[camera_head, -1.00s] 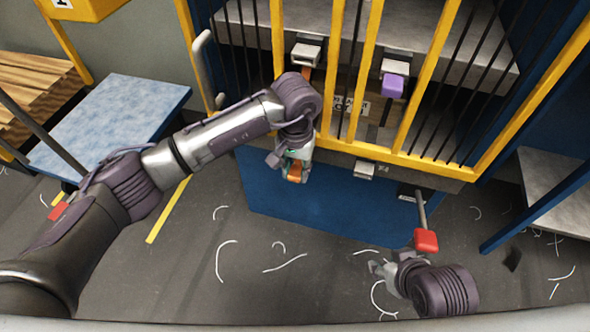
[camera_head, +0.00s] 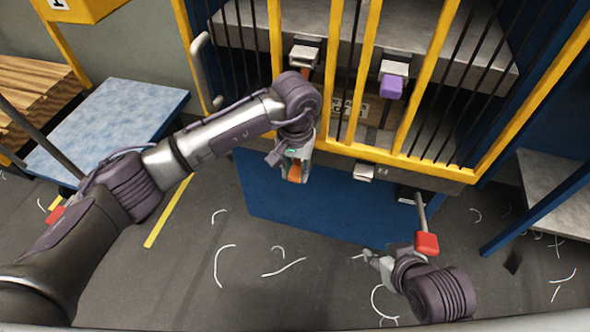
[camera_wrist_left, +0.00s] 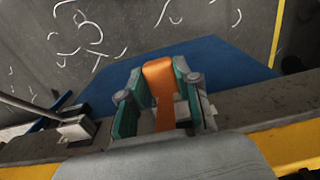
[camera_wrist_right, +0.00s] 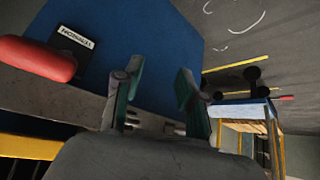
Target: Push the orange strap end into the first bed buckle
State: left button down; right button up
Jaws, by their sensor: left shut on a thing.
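My left gripper (camera_head: 296,170) is shut on the orange strap end (camera_wrist_left: 158,78). It holds it just in front of the lower edge of the yellow-barred frame. In the left wrist view the orange piece sits between the fingers (camera_wrist_left: 158,98), with a pale metal part (camera_wrist_left: 208,108) partly hidden behind the right finger. I cannot tell if the strap end touches it. A grey metal buckle (camera_head: 364,172) on the lower edge is to the right of my left gripper; it also shows in the left wrist view (camera_wrist_left: 78,128). My right gripper (camera_head: 372,259) is open and empty, low at the right (camera_wrist_right: 157,92).
A red-ended lever (camera_head: 427,243) stands close to my right gripper. Upper buckles are behind the yellow bars (camera_head: 362,70), one with a purple block (camera_head: 391,87). A blue panel (camera_head: 290,205) lies below the frame. A blue-topped table (camera_head: 105,120) is at left.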

pick_arm(q)
jog(key=shift+w, duration=0.2)
jog(key=c, duration=0.7)
grip_release()
jog(key=shift+d, duration=0.1)
jog(key=shift+c, duration=0.2)
pick_arm(e)
jog(key=shift+w+a+r+t, duration=0.2)
jog(key=shift+w+r+t, duration=0.1)
jog(key=shift+w, duration=0.3)
